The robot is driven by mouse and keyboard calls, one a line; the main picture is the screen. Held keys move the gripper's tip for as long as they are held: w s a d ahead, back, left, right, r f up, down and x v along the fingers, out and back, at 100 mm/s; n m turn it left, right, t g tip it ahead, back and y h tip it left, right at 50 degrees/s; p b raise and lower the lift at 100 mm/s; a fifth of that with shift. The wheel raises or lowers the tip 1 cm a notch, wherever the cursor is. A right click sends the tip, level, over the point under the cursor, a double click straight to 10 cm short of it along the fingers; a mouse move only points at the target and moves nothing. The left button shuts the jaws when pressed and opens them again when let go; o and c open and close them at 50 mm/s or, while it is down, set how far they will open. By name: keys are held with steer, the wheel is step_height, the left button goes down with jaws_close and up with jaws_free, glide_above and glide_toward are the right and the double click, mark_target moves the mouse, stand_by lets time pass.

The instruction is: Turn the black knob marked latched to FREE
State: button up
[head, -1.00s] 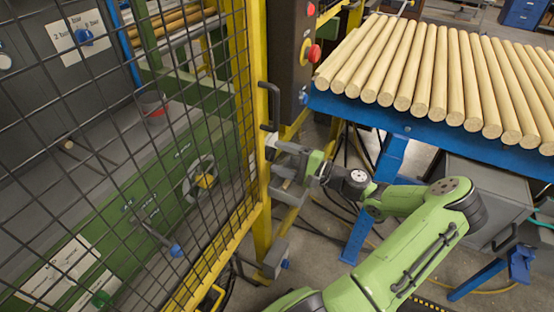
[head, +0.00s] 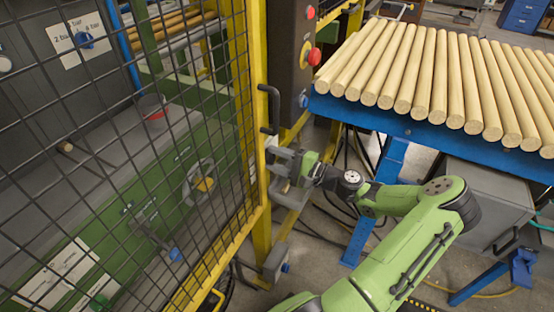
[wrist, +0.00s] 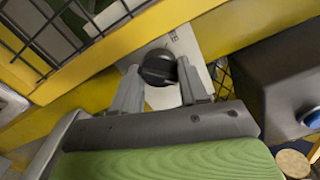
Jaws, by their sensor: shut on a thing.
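The black knob (wrist: 158,68) sits on a white label plate (wrist: 186,44) fixed to the yellow frame in the wrist view. The plate's small print is too small to read, so I cannot tell which mark the knob points to. My gripper (wrist: 161,80) has one grey finger on each side of the knob and is shut on it. In the head view my gripper (head: 283,165) is at the yellow post, below the black door handle (head: 269,108). The knob is hidden there behind the fingers.
A black mesh guard in a yellow frame (head: 258,225) stands at the left, with a green machine behind it. A blue rack (head: 355,112) of wooden rods stands at the right. A dark control box with a red button (head: 314,56) is above my gripper.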

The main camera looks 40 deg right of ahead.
steer(key=n+b, duration=0.6)
steer(key=n, duration=0.5)
steer(key=shift+f, duration=0.1)
steer(key=shift+n, duration=0.5)
steer(key=o, duration=1.1)
steer(key=shift+c, duration=0.2)
steer(key=shift+r, duration=0.2)
